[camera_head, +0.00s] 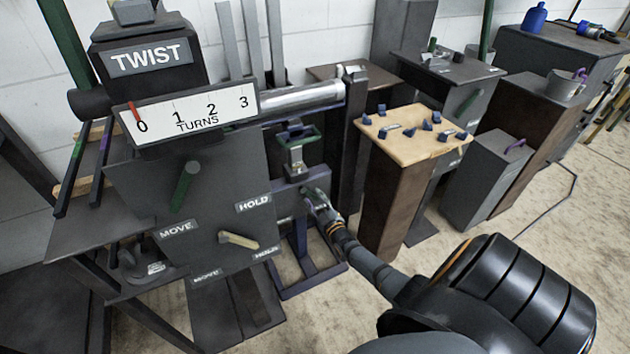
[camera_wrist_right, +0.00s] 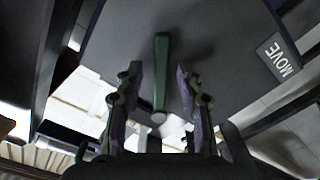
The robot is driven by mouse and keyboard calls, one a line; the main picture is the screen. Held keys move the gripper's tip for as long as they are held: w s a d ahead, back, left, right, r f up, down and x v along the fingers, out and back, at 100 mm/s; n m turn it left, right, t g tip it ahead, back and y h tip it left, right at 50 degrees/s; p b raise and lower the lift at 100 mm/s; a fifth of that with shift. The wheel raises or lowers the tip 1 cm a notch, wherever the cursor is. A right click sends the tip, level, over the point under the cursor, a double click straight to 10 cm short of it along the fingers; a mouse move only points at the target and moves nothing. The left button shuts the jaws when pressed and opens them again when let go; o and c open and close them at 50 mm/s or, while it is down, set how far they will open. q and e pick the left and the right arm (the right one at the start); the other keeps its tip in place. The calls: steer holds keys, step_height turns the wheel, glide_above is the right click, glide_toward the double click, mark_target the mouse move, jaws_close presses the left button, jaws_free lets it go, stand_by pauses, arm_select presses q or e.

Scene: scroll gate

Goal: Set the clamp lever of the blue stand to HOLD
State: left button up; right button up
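The blue stand (camera_head: 305,280) is in the middle of the head view, behind and right of the large dark panel. A small block with a green frame (camera_head: 296,138) sits at its top. My right gripper (camera_head: 313,196) is at the stand's upper front; its fingers are small and partly hidden there. In the right wrist view a green lever (camera_wrist_right: 161,70) on a dark panel lies between the two spread fingers of my right gripper (camera_wrist_right: 160,90), with gaps on both sides. A MOVE label (camera_wrist_right: 278,57) is to its right. No HOLD label shows in that view. My left gripper is out of view.
The dark panel (camera_head: 140,190) left of the stand carries another green lever (camera_head: 185,186), a cream lever (camera_head: 238,240) and MOVE and HOLD labels. A TURNS scale (camera_head: 190,115) is above, its red pointer near 0. A wooden-topped pedestal (camera_head: 405,150) with blue pieces stands close right.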

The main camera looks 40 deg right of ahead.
steer(key=v, duration=1.2)
